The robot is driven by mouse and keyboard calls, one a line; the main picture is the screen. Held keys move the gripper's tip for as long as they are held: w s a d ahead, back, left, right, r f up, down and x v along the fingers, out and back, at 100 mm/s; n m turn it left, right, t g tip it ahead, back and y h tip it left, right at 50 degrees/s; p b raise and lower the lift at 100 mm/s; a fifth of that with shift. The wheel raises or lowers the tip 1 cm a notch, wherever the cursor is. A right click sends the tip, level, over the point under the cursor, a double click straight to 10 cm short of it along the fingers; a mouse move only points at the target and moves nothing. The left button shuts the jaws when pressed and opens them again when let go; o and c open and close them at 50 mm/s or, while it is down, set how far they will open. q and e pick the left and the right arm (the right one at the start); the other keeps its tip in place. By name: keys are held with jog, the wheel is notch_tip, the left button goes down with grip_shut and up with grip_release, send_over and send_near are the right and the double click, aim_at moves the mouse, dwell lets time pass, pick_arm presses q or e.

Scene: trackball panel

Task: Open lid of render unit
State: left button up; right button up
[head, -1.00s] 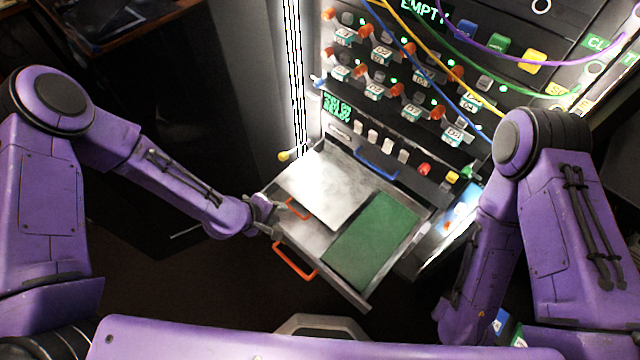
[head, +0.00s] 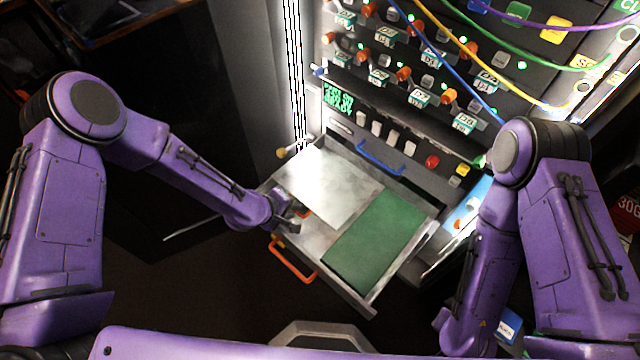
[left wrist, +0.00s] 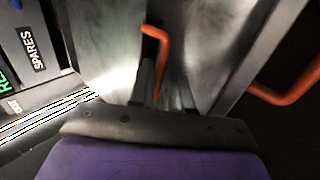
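The render unit shows as a pulled-out drawer (head: 365,302) in the head view. A shiny silver lid plate (head: 325,185) covers its left part, beside a green panel (head: 375,240). A small orange lid handle (head: 306,213) sits at the lid's near edge, partly hidden by my left gripper; it shows clearly in the left wrist view (left wrist: 163,50). My left gripper (head: 294,216) is open at this handle, with the handle's lower end between its fingers (left wrist: 166,92). Contact cannot be told. The lid lies flat. My right gripper is out of view.
A larger orange handle (head: 291,262) is on the drawer front, close to my left gripper. A blue handle (head: 380,160) is on the panel behind the drawer. Rows of switches and hanging cables (head: 455,90) are above. The dark floor left of the drawer is clear.

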pick_arm(q)
grip_shut()
notch_tip(320, 180, up, 3)
jog(key=p, duration=0.3)
jog(key=shift+w+r, duration=0.1)
jog(key=r+p, duration=0.1)
jog(key=r, duration=0.1)
jog(key=r+p, duration=0.1)
jog(key=shift+w+d+r+p, duration=0.1)
jog(key=shift+w+d+p, duration=0.15)
jog(key=shift+w+p, duration=0.1)
jog(key=shift+w+d+r+p, duration=0.25)
jog(key=shift+r+p, duration=0.35)
jog(key=shift+r, duration=0.15)
jog(key=shift+w+d+r+p, duration=0.15)
jog(key=shift+w+r+p, duration=0.1)
jog(key=shift+r+p, duration=0.4)
jog(key=shift+r, duration=0.1)
